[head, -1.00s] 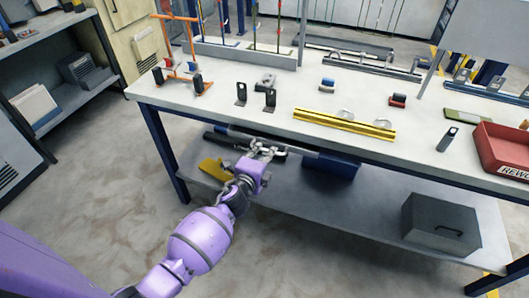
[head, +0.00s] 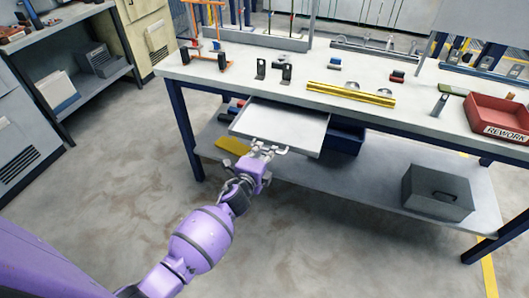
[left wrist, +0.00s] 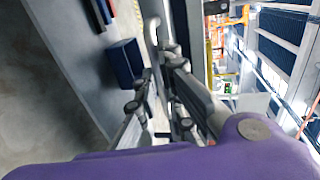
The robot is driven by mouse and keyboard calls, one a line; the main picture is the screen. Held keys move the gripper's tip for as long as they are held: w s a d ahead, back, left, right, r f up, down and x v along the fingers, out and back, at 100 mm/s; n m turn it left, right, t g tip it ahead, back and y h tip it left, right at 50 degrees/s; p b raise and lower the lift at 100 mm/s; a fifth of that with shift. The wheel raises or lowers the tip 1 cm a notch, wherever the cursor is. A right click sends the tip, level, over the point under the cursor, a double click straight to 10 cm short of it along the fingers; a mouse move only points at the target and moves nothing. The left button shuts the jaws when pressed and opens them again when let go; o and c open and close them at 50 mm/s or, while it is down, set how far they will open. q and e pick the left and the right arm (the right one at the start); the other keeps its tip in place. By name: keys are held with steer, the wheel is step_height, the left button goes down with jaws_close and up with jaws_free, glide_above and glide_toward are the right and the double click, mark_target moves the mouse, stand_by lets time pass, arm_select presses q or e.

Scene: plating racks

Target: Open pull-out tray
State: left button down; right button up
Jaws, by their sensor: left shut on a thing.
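The pull-out tray (head: 285,124) is a shallow light-grey tray under the workbench top. In the head view it sticks out in front of the bench edge, and its inside looks empty. My left gripper (head: 262,149) is shut on the tray's front, where the fingers hide the handle. In the left wrist view the gripper (left wrist: 160,95) closes around a pale bar at the tray's edge. My right gripper is not in view.
The bench top (head: 420,125) holds yellow rails (head: 350,93), black brackets and a red REWORK bin (head: 497,118). On the lower shelf stand a grey box (head: 437,190), a blue bin (head: 345,138) and a yellow item (head: 232,145). The floor at the front is clear.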

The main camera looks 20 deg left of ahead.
arm_select(q)
steer(key=shift+w, duration=0.1)
steer(key=c, duration=2.2)
jaws_free()
steer(key=shift+o, duration=0.2)
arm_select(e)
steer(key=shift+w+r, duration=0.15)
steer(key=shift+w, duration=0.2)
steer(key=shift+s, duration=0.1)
arm_select(q)
steer(key=v, duration=1.2)
